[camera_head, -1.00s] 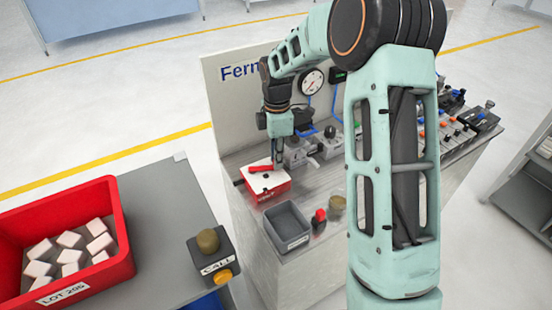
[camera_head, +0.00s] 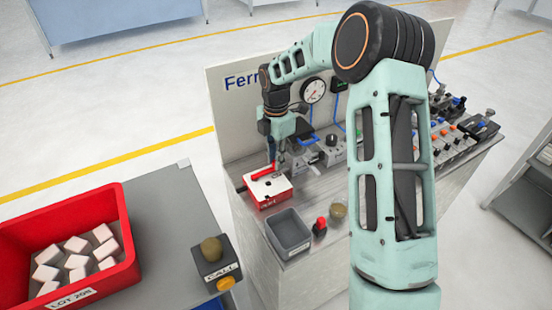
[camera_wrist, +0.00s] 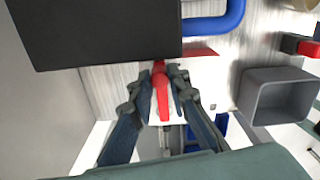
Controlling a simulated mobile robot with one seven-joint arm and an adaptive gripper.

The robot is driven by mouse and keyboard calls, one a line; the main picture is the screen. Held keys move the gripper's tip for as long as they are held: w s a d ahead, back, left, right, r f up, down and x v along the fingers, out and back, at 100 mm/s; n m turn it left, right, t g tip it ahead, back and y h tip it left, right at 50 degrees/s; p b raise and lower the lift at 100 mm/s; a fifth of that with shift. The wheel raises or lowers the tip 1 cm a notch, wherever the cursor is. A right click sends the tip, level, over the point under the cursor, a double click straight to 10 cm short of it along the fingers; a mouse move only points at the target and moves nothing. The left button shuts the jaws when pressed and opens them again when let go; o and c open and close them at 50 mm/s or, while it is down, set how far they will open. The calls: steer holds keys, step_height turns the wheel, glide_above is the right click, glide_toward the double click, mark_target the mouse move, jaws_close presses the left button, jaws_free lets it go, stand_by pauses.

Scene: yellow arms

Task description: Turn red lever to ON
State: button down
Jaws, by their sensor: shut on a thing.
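The red lever (camera_head: 264,173) sits on top of a small box (camera_head: 267,190) with a white top and red sides, at the left end of the bench. In the wrist view the lever (camera_wrist: 162,92) stands between the two fingers of my gripper (camera_wrist: 161,78), which is shut on it. In the head view my gripper (camera_head: 275,160) points down at the lever's far right end. The fingertips are small there and partly merge with the lever. ON and OFF marks are not readable.
A grey bin (camera_head: 288,234), a red button (camera_head: 320,226) and a tan knob (camera_head: 338,210) stand in front right of the box. A gauge (camera_head: 313,90) hangs on the panel behind. A red crate (camera_head: 122,235) and a call box (camera_head: 214,263) are on the left table.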

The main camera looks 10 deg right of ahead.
mark_target(275, 161)
steer(key=shift+w+r, duration=0.1)
steer(key=c, duration=1.8)
jaws_free()
step_height(275, 161, up, 12)
steer(key=shift+f, duration=0.1)
